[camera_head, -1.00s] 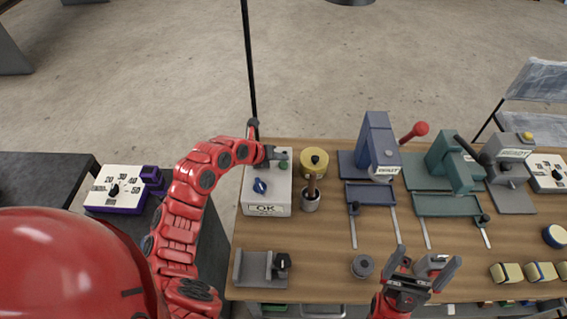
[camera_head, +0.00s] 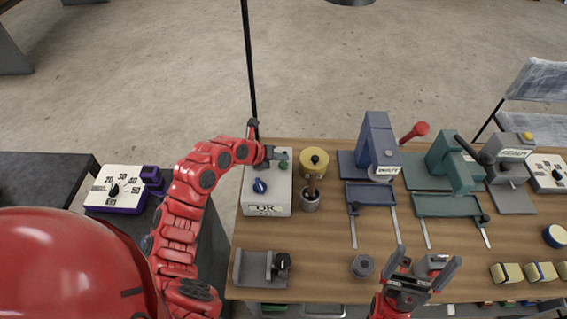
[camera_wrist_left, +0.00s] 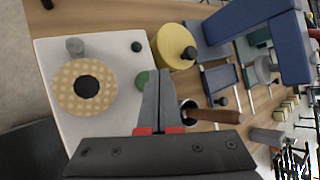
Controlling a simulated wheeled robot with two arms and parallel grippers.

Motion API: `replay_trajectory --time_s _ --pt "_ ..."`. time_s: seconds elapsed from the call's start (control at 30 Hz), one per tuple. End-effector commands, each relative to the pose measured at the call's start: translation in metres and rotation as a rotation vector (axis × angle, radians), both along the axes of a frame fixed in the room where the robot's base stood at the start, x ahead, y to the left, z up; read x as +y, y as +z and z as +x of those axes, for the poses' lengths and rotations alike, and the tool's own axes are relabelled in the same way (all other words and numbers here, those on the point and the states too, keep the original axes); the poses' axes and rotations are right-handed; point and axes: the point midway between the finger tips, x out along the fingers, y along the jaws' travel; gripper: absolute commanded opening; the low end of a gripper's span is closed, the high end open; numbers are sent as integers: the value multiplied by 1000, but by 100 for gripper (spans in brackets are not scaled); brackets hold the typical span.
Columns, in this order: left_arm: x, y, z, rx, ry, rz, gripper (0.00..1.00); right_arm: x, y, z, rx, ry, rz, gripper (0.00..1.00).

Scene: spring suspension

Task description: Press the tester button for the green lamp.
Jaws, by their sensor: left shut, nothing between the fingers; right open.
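The white tester box (camera_head: 254,206) with an "OK" label stands at the left end of the bench. My left gripper (camera_head: 276,154) is shut and empty over the box's far part. In the left wrist view its fingertips (camera_wrist_left: 158,68) are beside a green dome (camera_wrist_left: 142,80), partly hidden by them; contact cannot be told. A small dark green part (camera_wrist_left: 136,46) lies beyond. My right gripper (camera_head: 425,268) is open and empty over the bench's front.
A yellow round part (camera_head: 314,158) and a dark cup with a brown handle (camera_head: 310,198) stand close right of the box. A blue press (camera_head: 378,145) and green machine (camera_head: 450,162) stand farther right. A grey bracket (camera_head: 256,266) lies in front. Bare wood (camera_head: 322,240) shows mid-bench.

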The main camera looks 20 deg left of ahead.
Motion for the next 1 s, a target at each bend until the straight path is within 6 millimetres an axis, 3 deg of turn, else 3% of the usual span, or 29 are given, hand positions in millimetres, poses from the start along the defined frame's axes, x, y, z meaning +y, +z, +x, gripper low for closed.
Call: replay_trajectory --time_s 1.0 --pt "0 -11 0 0 0 0 0 0 -11 0 0 0 0 99"
